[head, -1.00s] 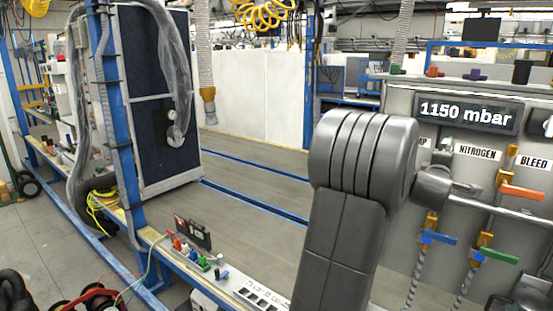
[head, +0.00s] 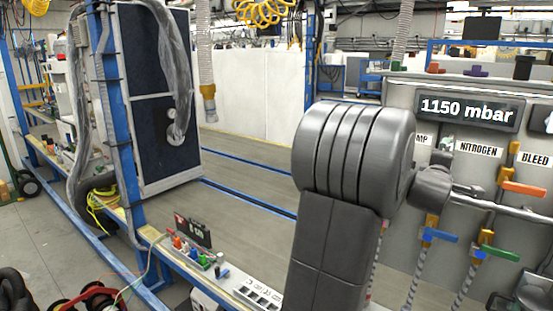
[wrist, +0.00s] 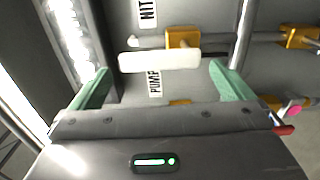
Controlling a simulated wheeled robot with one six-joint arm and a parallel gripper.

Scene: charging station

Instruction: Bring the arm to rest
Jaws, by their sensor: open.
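In the wrist view my gripper (wrist: 161,80) is open, with its two green fingers wide apart. Nothing is held between them. A pale valve handle (wrist: 160,61) lies across the picture beyond and between the fingertips; I cannot tell how near it is. My grey arm (head: 345,190) rises in front of the panel in the head view, bent at the elbow, and its forearm points right toward the panel. The gripper itself cannot be made out in the head view.
The valve panel (head: 405,100) at the right carries a "1150 mbar" display (head: 468,112), an orange handle (head: 524,188), a blue handle (head: 441,235) and a green handle (head: 502,254). A power strip (head: 257,293) lies on the bench edge left of my arm.

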